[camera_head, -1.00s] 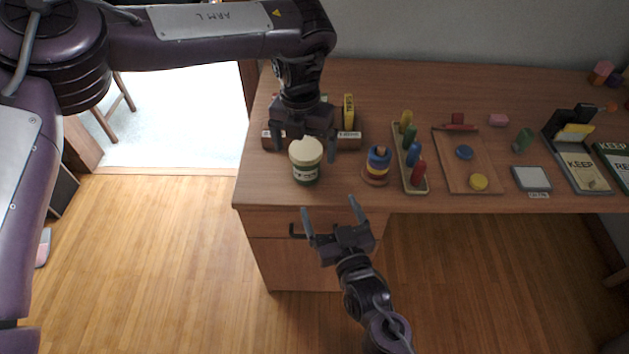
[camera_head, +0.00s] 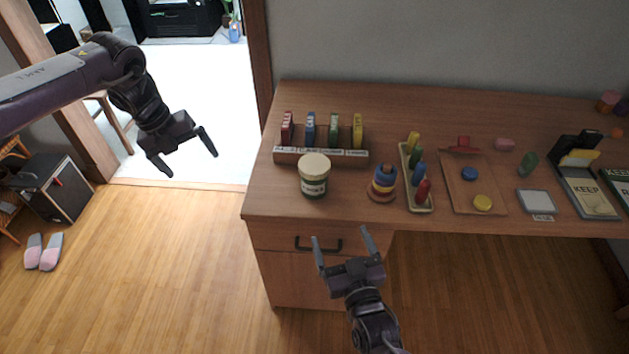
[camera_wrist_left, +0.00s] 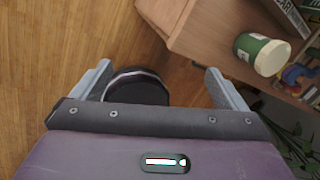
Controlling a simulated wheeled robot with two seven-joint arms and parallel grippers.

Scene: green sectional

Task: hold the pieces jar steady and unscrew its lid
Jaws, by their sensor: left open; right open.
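The pieces jar (camera_head: 313,184) stands upright near the left front corner of the desk. It has a green body with a pale label, and its cream lid (camera_head: 314,164) is on top. The jar also shows in the left wrist view (camera_wrist_left: 252,46), at the upper right. My left gripper (camera_head: 188,160) is open and empty, off to the left of the desk and apart from the jar. My right gripper (camera_head: 342,237) is open and empty, in front of the desk edge, below and slightly right of the jar.
A wooden rack (camera_head: 320,156) with several coloured blocks stands right behind the jar. A ring stacker (camera_head: 383,184) and a peg board (camera_head: 416,185) stand to its right. The desk (camera_head: 269,204) is bare left of the jar. A drawer handle (camera_head: 318,248) is near my right gripper.

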